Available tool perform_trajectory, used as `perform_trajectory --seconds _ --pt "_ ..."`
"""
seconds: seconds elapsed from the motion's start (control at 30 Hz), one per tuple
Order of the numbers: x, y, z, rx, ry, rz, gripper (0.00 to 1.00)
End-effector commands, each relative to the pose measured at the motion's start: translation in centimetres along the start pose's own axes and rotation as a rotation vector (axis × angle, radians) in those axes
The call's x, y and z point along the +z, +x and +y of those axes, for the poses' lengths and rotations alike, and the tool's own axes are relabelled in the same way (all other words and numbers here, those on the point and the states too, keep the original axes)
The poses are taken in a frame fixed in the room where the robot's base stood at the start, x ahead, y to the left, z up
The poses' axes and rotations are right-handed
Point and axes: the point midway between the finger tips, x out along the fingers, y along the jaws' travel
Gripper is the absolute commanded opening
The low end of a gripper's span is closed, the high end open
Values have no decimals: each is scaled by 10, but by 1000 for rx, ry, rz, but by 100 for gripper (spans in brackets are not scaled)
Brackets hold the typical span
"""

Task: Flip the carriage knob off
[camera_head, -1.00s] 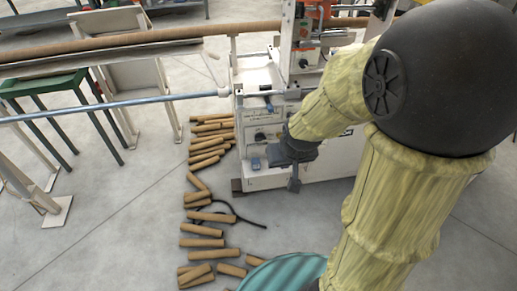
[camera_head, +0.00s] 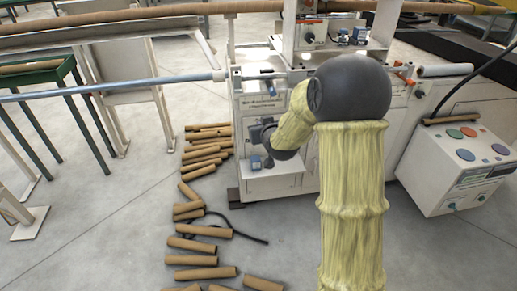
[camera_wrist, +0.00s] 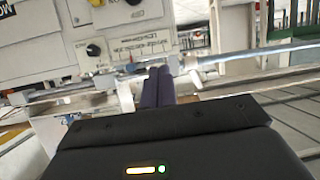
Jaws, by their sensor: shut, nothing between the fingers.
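My gripper (camera_wrist: 157,86) has its two dark fingers together and empty in the wrist view. In the head view it (camera_head: 262,132) is in front of the white cabinet's front panel. In the wrist view, a small black knob (camera_wrist: 94,50) sits on a white panel beside printed lettering, up and left of the fingertips. The fingers look apart from it. I cannot read the label or tell the knob's setting. In the head view, my gripper and wrist cover part of the panel below the lettering, and I cannot make out that knob there.
A blue-grey rod (camera_head: 110,88) runs left from the white cabinet (camera_head: 290,185). Several cardboard tubes (camera_head: 205,245) and a black cable (camera_head: 245,235) lie on the floor. A control box (camera_head: 462,165) with coloured buttons stands right. Open floor lies left.

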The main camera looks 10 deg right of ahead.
Motion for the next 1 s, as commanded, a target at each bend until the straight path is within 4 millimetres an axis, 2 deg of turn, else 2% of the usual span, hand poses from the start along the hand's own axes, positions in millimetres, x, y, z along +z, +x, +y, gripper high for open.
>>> perform_trajectory --seconds 0.03,0.2,0.5,0.8,1.0 --pt "21 19 0 0 1 34 0" --pt "40 57 1 7 3 170 0" --pt "81 114 7 31 15 409 0" --pt "127 156 19 75 35 640 0" --pt "136 164 23 95 42 722 0"
